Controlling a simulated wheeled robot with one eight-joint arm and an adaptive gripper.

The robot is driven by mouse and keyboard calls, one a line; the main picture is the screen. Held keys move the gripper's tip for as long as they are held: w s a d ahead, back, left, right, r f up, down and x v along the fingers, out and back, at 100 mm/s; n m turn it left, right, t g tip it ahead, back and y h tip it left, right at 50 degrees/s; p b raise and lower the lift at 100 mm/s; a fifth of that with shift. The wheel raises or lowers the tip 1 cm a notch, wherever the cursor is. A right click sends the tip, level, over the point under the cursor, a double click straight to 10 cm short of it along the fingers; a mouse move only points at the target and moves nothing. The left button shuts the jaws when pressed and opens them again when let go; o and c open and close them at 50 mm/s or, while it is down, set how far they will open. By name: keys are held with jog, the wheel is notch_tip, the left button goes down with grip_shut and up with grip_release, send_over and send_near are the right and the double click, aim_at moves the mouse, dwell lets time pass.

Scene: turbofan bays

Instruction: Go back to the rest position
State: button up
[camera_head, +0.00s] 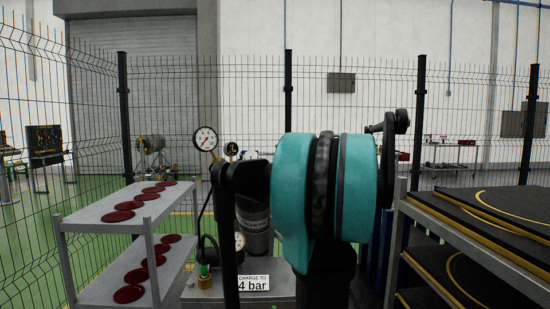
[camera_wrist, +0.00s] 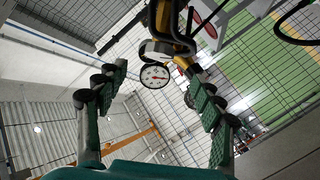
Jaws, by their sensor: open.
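My gripper (camera_wrist: 155,72) shows in the wrist view with its two green-padded fingers spread wide and nothing held between them. A round white pressure gauge (camera_wrist: 155,75) with a red needle appears beyond the gap between the fingertips, apart from them. In the head view, my teal and black arm fills the middle, and I cannot make out the gripper's fingers there. A gauge (camera_head: 205,138) stands left of my arm, above a grey bench (camera_head: 205,294) with a "CHARGE TO 4 bar" sign (camera_head: 253,282).
A grey two-level rack (camera_head: 100,216) with several dark red discs stands at left. A rack with dark, yellow-edged panels (camera_head: 490,207) stands close at right. A dark cylinder (camera_head: 254,225) is partly hidden behind my arm. A wire fence (camera_head: 460,95) closes off the back.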

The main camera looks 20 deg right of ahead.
jog(key=shift+w, duration=0.1)
jog(key=s+d+f+m+h, duration=0.1)
jog(key=s+f+m+h, duration=0.2)
jog(key=f+m+h, duration=0.7)
jog(key=s+f+m+h, duration=0.3)
jog(key=f+m+h, duration=0.25)
jog(key=f, duration=0.75)
jog(key=s+a+f+g+y, duration=0.2)
jog(key=s+a+f, duration=0.3)
jog(key=s+f, duration=0.3)
jog(key=s+a+f+n+g+y, duration=0.1)
jog(key=s+a+f+g+y, duration=0.1)
jog(key=s+a+f+g, duration=0.2)
jog(key=s+a+f+g+y, duration=0.3)
jog(key=s+a+f, duration=0.4)
jog(key=s+f, duration=0.5)
notch_tip(320, 180, down, 3)
jog(key=shift+a+r+g, duration=0.15)
jog(key=shift+a+g, duration=0.2)
jog(key=shift+g, duration=0.05)
